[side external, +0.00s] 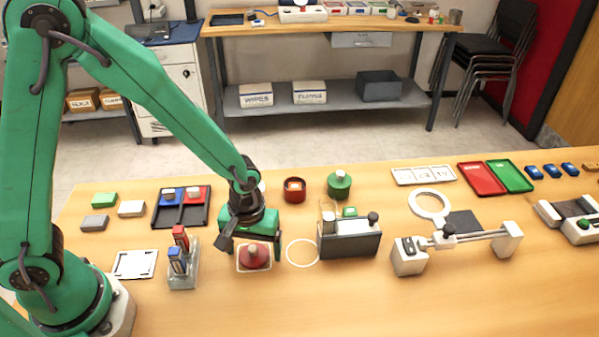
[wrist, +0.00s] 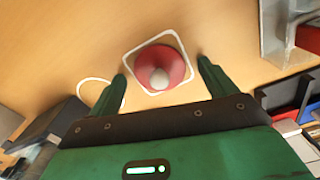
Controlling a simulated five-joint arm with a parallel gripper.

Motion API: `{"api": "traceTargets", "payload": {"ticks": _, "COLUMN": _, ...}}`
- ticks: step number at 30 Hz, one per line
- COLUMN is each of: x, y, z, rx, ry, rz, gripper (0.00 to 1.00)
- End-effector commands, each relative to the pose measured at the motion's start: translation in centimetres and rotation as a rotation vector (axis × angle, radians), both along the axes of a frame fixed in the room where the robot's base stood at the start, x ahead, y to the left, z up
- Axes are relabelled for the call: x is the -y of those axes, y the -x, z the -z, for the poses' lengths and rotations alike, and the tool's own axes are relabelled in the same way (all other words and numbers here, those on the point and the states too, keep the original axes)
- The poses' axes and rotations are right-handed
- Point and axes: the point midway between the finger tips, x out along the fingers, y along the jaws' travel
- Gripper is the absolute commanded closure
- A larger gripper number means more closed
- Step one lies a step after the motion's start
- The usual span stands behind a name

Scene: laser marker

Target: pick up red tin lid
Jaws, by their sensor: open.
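The red tin lid (side external: 254,256) is round with a pale knob on top. It lies on the wooden table inside a white square outline. My gripper (side external: 250,250) is above it, pointing down, with its jaws open. In the wrist view the lid (wrist: 158,68) shows ahead of the fingertips, and the gap between the two green fingers (wrist: 162,72) lines up with it. The fingers do not appear to touch the lid. In the side view the gripper body and a finger cover part of the lid's surroundings.
A clear stand with red and blue pieces (side external: 180,262) is left of my gripper. A dark grey block-shaped fixture (side external: 350,244) is to the right, past a white ring outline (side external: 302,252). A red tin (side external: 294,190) and a green tin (side external: 339,187) stand behind. The front table is clear.

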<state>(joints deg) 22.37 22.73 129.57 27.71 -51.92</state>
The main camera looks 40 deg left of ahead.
Motion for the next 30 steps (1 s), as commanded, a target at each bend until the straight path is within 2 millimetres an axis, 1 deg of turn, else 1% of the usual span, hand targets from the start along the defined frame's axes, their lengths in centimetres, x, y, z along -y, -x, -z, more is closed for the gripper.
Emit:
{"api": "traceTargets", "payload": {"ticks": 2, "x": 0.0, "y": 0.0, "z": 0.0, "rx": 0.0, "ry": 0.0, "rz": 0.0, "gripper": 0.18}}
{"api": "traceTargets", "payload": {"ticks": 6, "x": 0.0, "y": 0.0, "z": 0.0, "rx": 0.0, "ry": 0.0, "rz": 0.0, "gripper": 0.46}}
{"api": "traceTargets", "payload": {"ticks": 9, "x": 0.0, "y": 0.0, "z": 0.0, "rx": 0.0, "ry": 0.0, "rz": 0.0, "gripper": 0.64}}
{"api": "traceTargets", "payload": {"ticks": 22, "x": 0.0, "y": 0.0, "z": -0.3, "rx": 0.002, "ry": 0.001, "rz": 0.0, "gripper": 0.64}}
{"api": "traceTargets", "payload": {"ticks": 26, "x": 0.0, "y": -0.1, "z": -1.0, "rx": 0.002, "ry": 0.001, "rz": 0.0, "gripper": 0.64}}
{"api": "traceTargets", "payload": {"ticks": 30, "x": 0.0, "y": -0.1, "z": -2.2, "rx": 0.003, "ry": 0.001, "rz": 0.0, "gripper": 0.64}}
